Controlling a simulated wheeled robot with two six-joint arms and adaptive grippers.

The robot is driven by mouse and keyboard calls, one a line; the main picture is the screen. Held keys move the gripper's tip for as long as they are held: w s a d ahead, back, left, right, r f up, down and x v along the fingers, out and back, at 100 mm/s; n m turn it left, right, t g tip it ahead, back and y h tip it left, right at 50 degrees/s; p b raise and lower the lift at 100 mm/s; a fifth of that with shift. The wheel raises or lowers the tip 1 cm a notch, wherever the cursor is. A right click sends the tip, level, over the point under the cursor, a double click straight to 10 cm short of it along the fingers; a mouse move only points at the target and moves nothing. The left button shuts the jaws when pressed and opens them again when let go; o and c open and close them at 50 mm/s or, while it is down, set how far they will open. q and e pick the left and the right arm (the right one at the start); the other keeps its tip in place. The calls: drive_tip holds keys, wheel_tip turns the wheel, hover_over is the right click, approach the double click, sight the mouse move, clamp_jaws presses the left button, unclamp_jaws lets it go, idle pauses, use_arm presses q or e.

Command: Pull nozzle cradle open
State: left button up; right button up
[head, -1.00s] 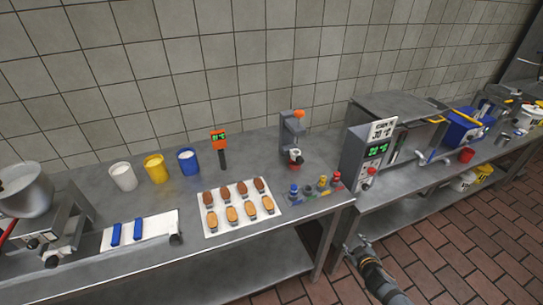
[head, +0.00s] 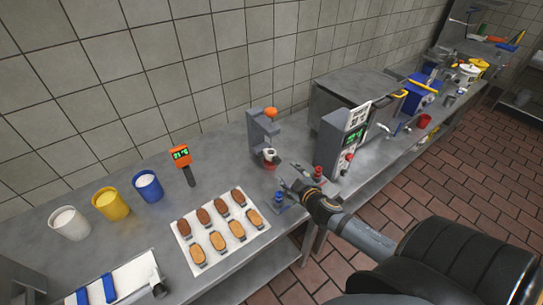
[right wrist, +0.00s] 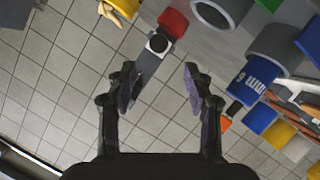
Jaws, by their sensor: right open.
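My right gripper (head: 284,184) is open and empty, reaching over the table's front edge in front of a grey upright stand (head: 255,140). The stand has an orange knob (head: 271,113) on top and a black-and-white part with red below it. I cannot tell which part is the nozzle cradle. A blue piece (head: 279,198) and a red piece (head: 318,172) stand beside the gripper, which hides others. In the right wrist view the fingers (right wrist: 160,86) are apart, with a grey bar with a red end (right wrist: 173,22) beyond them. A blue piece marked "mm" (right wrist: 258,80) is at right. My left gripper is out of view.
A white tray (head: 205,262) of brown and tan biscuits lies left of the gripper. White, yellow and blue tubs (head: 148,187) and an orange display (head: 180,155) stand behind. A control box (head: 335,140) is close on the right.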

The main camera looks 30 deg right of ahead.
sight(278, 162)
drive_tip(key=shift+d+r, duration=0.1)
drive_tip(key=shift+d, duration=0.05)
drive_tip(key=p+x, duration=0.1)
drive_tip(key=x, duration=0.2)
drive_tip(key=shift+w, duration=0.25)
drive_tip(key=x, duration=0.4)
drive_tip(key=shift+p, duration=0.4)
drive_tip(key=shift+x, duration=0.9)
drive_tip(key=shift+w, duration=0.15)
drive_tip(key=shift+f, duration=0.25)
drive_tip(key=c, duration=1.1)
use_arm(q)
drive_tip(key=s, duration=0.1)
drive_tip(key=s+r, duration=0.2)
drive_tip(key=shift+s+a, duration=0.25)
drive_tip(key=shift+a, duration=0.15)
